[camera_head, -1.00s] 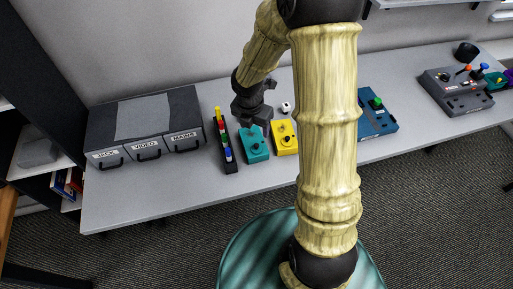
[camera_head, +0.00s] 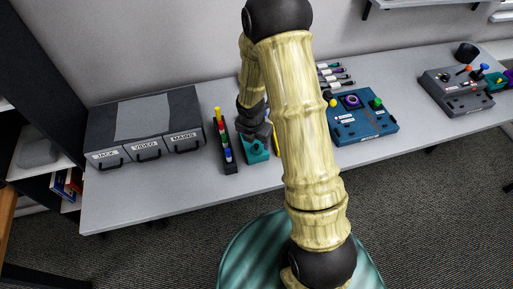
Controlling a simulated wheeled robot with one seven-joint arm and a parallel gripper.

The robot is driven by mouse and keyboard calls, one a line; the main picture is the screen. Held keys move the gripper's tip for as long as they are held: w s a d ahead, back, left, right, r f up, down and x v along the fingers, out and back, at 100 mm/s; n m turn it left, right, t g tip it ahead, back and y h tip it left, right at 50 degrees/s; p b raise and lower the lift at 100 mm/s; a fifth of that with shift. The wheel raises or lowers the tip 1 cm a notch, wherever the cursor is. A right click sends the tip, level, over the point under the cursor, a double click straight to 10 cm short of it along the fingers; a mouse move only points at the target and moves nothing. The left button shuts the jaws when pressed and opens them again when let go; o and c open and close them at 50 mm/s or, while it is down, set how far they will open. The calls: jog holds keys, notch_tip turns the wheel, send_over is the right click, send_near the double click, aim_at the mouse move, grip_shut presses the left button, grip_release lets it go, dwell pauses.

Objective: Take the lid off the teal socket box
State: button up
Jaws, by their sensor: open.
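The teal socket box (camera_head: 257,155) sits on the grey desk, between a dark rack of coloured pieces and a yellow box. My gripper (camera_head: 257,137) is directly over the teal box and hides its far part. The gripper is open. The lid and its knob are mostly hidden behind the gripper, so I cannot tell whether the fingers touch them.
The dark rack (camera_head: 228,160) stands close on the left. The yellow box (camera_head: 277,138) is mostly hidden behind my arm. Drawers (camera_head: 150,150) labelled JACK, VIDEO and MAINS stand at left. A blue panel (camera_head: 365,128) and a grey unit (camera_head: 458,98) lie at right. The front desk strip is clear.

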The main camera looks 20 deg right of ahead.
aim_at(256, 145)
jog(key=shift+w+d+f+p, duration=0.1)
jog(key=shift+w+f+p, duration=0.15)
jog(key=shift+f, duration=0.85)
jog(key=shift+w+d+f+p, duration=0.1)
jog(key=shift+w+f+p, duration=0.1)
jog(key=shift+f, duration=0.85)
jog(key=c, duration=1.1)
